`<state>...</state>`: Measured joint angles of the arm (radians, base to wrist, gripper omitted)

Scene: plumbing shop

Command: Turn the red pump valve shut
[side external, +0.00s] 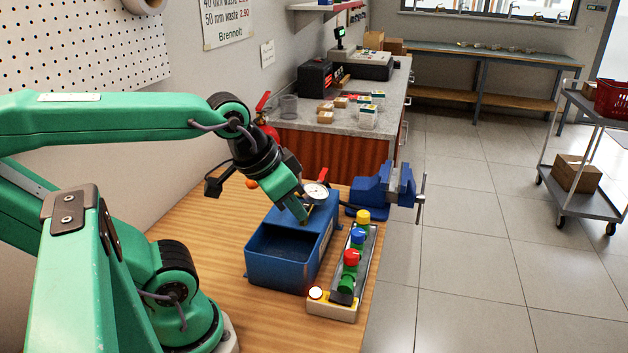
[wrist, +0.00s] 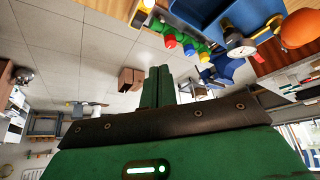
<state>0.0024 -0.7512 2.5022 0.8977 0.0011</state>
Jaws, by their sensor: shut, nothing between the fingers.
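A blue pump box (side external: 262,262) with an open trough stands on the wooden bench, a round white gauge (side external: 315,191) at its far end. A small red handle (side external: 322,173) shows just behind the gauge. In the wrist view, a red piece (wrist: 275,21) shows beside the gauge (wrist: 240,46). My gripper (side external: 304,216) is shut and empty, tilted down over the pump just left of the gauge; I cannot tell whether it touches anything. In the wrist view, its green fingers (wrist: 160,84) are together, apart from the red piece.
A rack of yellow, blue, red (side external: 351,258) and green knobs stands right of the pump. A lit button box (side external: 332,306) is at the rack's near end. A blue vise (side external: 384,190) stands behind. An orange ball (side external: 251,183) is left of my gripper.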

